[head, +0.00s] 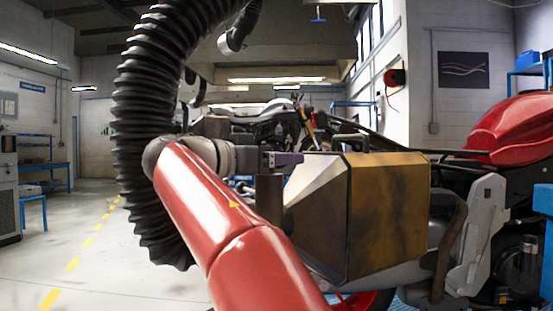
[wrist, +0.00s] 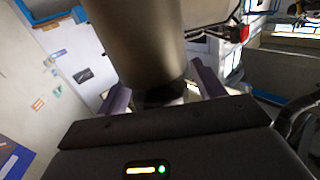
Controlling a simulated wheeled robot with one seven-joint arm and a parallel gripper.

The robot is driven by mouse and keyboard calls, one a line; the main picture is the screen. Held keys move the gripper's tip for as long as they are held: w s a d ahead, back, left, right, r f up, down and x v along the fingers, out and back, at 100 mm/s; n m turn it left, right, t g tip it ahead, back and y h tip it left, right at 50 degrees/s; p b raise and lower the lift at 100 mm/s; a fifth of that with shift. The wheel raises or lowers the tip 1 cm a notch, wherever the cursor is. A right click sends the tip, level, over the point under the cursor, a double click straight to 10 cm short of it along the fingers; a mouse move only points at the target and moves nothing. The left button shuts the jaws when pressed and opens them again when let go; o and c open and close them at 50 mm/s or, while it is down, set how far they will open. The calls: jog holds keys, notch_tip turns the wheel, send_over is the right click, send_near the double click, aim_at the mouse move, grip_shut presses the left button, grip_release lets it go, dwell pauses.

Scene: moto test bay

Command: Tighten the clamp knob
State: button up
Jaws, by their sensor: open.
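I cannot make out the clamp knob for certain in either view. In the wrist view my gripper (wrist: 160,90) is open, with one purple finger on each side. A large brownish cylinder (wrist: 138,40) fills the space ahead of and between the fingers. A small dark round part (wrist: 160,97) shows at its near end, partly hidden by the gripper body. I cannot tell whether the fingers touch either.
A worn brass-coloured angular box (head: 388,215) stands close right of my gripper. A thick black ribbed hose (head: 150,110) hangs at left. A motorcycle with a red tank (head: 510,130) is behind at right. The floor (head: 60,245) at left is free.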

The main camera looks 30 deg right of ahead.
jog(key=shift+a, duration=0.1)
jog(key=s+a, duration=0.1)
jog(key=a, duration=0.6)
jog(key=shift+a, duration=0.3)
jog(key=s+a+f+n+t+y, duration=0.1)
jog(key=s+f+n+y, duration=0.4)
jog(key=f, duration=0.9)
jog(key=s+a+f+n+t+y, duration=0.1)
jog(key=s+a+f+n+y, duration=0.3)
jog(key=f, duration=1)
jog(key=s+a+f+n+t+y, duration=0.1)
jog(key=s+f+n+y, duration=0.6)
jog(key=f, duration=0.7)
jog(key=s+a+y, duration=0.1)
jog(key=s+y, duration=0.1)
jog(key=s, duration=0.1)
jog(key=shift+a+f+n+t, duration=0.3)
jog(key=shift+f+t, duration=0.1)
